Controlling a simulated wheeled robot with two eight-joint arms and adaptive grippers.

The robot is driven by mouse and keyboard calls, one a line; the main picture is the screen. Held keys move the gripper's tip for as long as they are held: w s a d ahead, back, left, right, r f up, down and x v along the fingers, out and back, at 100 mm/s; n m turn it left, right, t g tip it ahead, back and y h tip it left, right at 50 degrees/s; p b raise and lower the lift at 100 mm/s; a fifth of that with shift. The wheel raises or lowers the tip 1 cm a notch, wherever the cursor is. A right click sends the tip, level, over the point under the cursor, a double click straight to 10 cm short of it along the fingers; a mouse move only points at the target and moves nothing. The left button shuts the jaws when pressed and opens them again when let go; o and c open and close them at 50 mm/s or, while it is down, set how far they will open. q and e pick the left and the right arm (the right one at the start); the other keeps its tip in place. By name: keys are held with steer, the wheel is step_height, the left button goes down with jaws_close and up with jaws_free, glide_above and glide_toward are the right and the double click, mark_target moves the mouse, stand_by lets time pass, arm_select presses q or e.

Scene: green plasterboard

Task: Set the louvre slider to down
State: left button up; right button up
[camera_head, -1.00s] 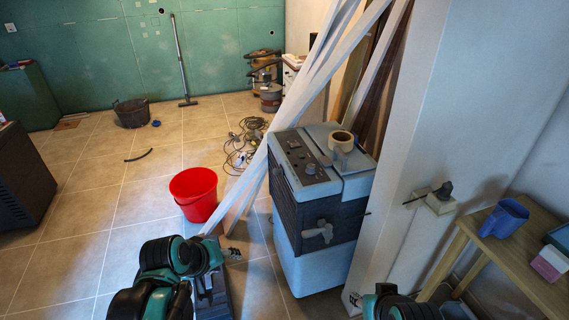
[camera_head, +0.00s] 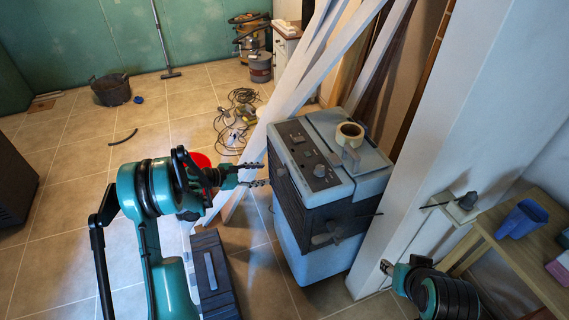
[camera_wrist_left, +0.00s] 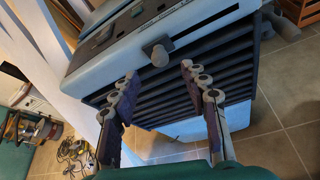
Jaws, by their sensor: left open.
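The blue-grey machine (camera_head: 345,185) stands right of centre, with dark louvred sides. A small grey knob, seemingly the louvre slider (camera_wrist_left: 156,53), sits at the upper edge of the louvres in the left wrist view; it also shows in the head view (camera_head: 281,169). My left gripper (camera_head: 264,174) is open and empty, pointing at that louvred side. Its two fingers (camera_wrist_left: 158,82) are spread below and either side of the knob, apparently apart from it. My right gripper (camera_head: 387,267) is low at the right by the white post; its jaws are unclear.
White leaning beams (camera_head: 300,85) stand close behind and left of the machine. A red bucket (camera_head: 201,160) is partly hidden behind my left arm. A dark case (camera_head: 211,270) lies on the floor. A wooden table (camera_head: 515,255) stands right.

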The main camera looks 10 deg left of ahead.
mark_target(278, 172)
arm_select(q)
steer(key=b+x, duration=0.1)
steer(key=x, duration=0.5)
steer(key=shift+w+d+f, duration=0.2)
steer(key=shift+d, duration=0.05)
steer(key=shift+w+d+f+b, duration=0.15)
steer(key=shift+w+d+b, duration=0.15)
steer(key=shift+w+d, duration=0.1)
